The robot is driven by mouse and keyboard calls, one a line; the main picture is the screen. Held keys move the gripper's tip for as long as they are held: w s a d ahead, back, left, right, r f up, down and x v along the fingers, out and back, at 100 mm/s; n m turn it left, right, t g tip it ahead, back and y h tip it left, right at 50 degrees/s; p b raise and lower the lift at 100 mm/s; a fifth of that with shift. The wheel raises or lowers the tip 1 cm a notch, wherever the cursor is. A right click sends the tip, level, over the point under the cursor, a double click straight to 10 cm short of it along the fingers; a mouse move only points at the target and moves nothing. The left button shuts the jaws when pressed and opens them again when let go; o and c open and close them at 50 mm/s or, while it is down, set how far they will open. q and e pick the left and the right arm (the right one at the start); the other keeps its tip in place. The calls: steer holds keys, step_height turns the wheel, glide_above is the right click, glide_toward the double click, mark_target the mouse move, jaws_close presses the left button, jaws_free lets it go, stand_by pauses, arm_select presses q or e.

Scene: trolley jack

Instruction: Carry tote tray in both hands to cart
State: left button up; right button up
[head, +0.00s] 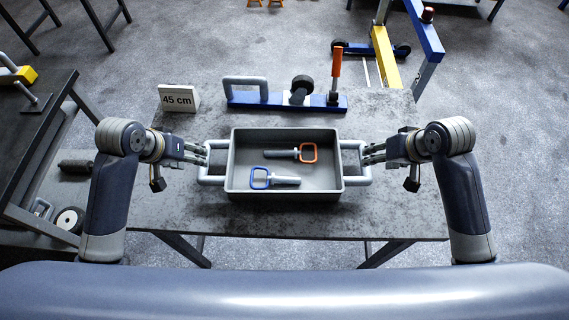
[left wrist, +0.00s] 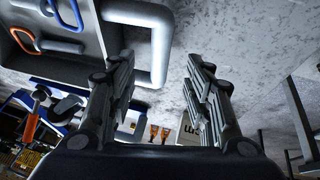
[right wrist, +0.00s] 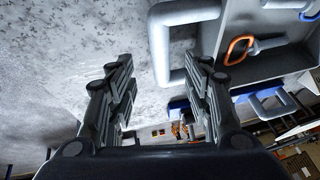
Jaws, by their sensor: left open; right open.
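The grey tote tray (head: 284,194) sits on the dark table in the middle of the head view, with a light grey loop handle at each end. Inside lie a pin with an orange loop (head: 308,153) and a pin with a blue loop (head: 261,178). My left gripper (head: 204,153) is open at the tray's left handle (head: 215,164); in the left wrist view that handle (left wrist: 158,50) shows near one finger. My right gripper (head: 366,154) is open at the right handle (head: 353,164), which also shows in the right wrist view (right wrist: 160,50). I cannot tell whether either touches.
Behind the tray on the table (head: 390,212) lie a blue jack part with a grey handle (head: 270,100) and a "45 cm" sign (head: 178,98). A yellow and blue stand (head: 386,55) rises at the back right. A dark bench (head: 30,140) stands at the left.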

arm_select(q)
steer(key=x, duration=0.9)
arm_select(e)
steer(key=x, duration=0.9)
arm_select(q)
jaws_close()
arm_select(e)
jaws_close()
arm_select(q)
steer(key=shift+r, duration=0.15)
arm_select(e)
steer(key=shift+r, duration=0.15)
